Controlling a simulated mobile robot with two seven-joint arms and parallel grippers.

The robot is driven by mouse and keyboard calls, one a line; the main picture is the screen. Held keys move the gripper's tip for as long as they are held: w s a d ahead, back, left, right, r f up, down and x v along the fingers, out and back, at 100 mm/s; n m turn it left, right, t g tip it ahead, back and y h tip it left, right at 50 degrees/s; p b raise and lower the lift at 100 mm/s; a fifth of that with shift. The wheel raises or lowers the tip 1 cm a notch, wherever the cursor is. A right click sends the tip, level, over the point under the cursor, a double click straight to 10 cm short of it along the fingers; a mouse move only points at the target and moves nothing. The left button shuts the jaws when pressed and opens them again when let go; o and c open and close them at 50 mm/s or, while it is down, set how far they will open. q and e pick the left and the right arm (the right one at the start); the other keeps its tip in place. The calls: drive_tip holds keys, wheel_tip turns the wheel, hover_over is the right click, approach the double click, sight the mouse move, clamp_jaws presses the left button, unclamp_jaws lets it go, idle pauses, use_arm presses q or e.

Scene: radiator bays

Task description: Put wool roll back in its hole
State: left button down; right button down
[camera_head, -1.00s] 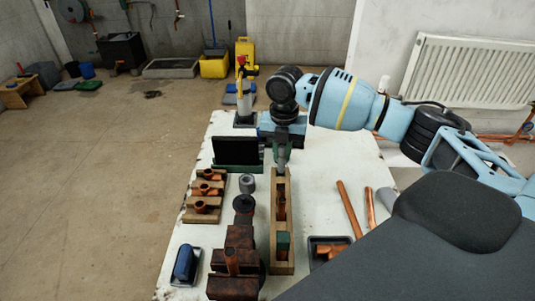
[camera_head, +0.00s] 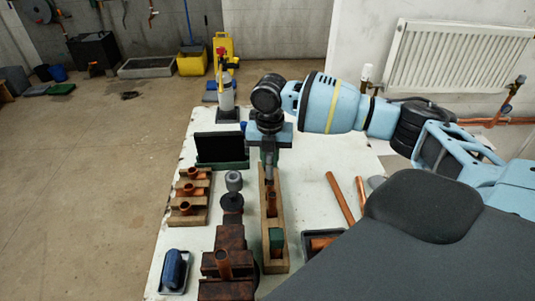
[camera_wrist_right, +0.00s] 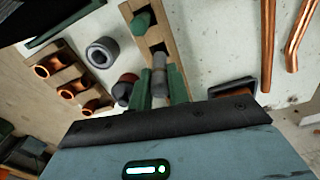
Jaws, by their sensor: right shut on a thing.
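My right gripper (camera_head: 268,166) points down over the far end of a long wooden holder (camera_head: 282,262). In the right wrist view its green fingers (camera_wrist_right: 163,88) are shut on a grey wool roll (camera_wrist_right: 159,68). The roll also shows below the gripper in the head view (camera_head: 269,175), upright at the holder's far part. I cannot tell whether its lower end is inside a hole or just above it. A green block (camera_head: 277,240) sits in the holder's near part, and a copper-brown piece (camera_head: 272,203) stands between it and the roll. My left gripper is not in view.
A grey cylinder (camera_head: 233,182) and dark reddish blocks (camera_head: 228,237) stand left of the holder. A wooden rack with copper fittings (camera_head: 187,208) lies farther left. Copper pipes (camera_head: 340,197) and a dark tray (camera_head: 310,235) lie to the right. A black panel (camera_head: 220,147) stands behind.

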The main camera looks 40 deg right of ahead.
sight(269, 170)
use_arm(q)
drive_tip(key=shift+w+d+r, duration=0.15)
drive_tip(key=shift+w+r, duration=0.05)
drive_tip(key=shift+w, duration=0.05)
use_arm(e)
drive_tip(key=shift+r, duration=0.1)
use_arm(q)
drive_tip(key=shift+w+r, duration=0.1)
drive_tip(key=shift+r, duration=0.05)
use_arm(e)
drive_tip(key=shift+f, duration=0.25)
drive_tip(key=shift+f, duration=0.1)
drive_tip(key=shift+f, duration=0.55)
drive_tip(key=shift+f, duration=0.1)
drive_tip(key=shift+f, duration=1.35)
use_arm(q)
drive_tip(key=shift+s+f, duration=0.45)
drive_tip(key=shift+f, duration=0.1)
use_arm(e)
drive_tip(key=shift+f, duration=0.15)
